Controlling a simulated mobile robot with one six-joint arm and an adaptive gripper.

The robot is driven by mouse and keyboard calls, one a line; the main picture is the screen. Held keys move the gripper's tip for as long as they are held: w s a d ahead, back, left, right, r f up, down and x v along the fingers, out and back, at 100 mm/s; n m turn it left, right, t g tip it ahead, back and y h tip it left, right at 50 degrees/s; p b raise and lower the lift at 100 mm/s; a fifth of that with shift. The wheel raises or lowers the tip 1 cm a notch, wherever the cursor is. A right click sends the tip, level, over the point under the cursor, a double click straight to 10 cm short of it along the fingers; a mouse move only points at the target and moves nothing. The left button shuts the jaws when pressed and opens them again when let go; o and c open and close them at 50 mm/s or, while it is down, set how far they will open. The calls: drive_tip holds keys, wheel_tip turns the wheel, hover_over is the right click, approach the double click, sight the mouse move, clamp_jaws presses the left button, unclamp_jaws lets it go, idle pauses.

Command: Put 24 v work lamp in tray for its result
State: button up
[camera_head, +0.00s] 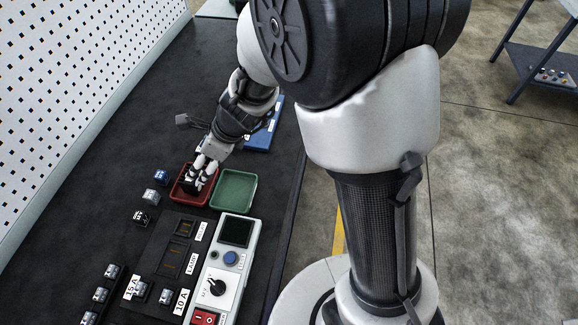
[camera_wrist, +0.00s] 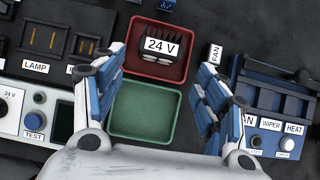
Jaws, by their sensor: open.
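A black finned block labelled 24 V (camera_wrist: 160,46), which looks like the work lamp, sits in the red tray (camera_wrist: 178,72). The red tray also shows in the head view (camera_head: 207,203), partly under my gripper. The green tray (camera_wrist: 143,109) is empty and adjoins the red one; the head view shows it to the right (camera_head: 235,190). My gripper (camera_wrist: 162,66) is open, its fingers apart on either side of the trays, with nothing between the pads. In the head view my gripper (camera_head: 203,172) is over the red tray, and it hides part of the block.
A grey test panel (camera_head: 222,268) with a screen, knob and blue button stands beside a black socket board (camera_head: 165,245). Several small relay-like parts (camera_head: 150,195) lie along the left. A blue panel (camera_wrist: 268,102) labelled WIPER and HEAT is near the trays. A pegboard wall bounds the left.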

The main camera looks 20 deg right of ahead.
drive_tip(key=s+d+r+n+h, duration=0.1)
drive_tip(key=s+d+r+n, duration=0.5)
drive_tip(key=s+r+n, duration=0.45)
drive_tip(key=s+d+r+n+h, duration=0.2)
drive_tip(key=s+d+n, duration=0.4)
drive_tip(key=s+d+r+n+t+h, duration=0.1)
drive_tip(key=s+d+r+n+h, duration=0.1)
drive_tip(key=s+d+n, duration=0.4)
drive_tip(key=shift+s+d+r+n+h, duration=0.3)
drive_tip(key=shift+d+r+n+h, duration=0.1)
drive_tip(key=shift+r+n, duration=0.3)
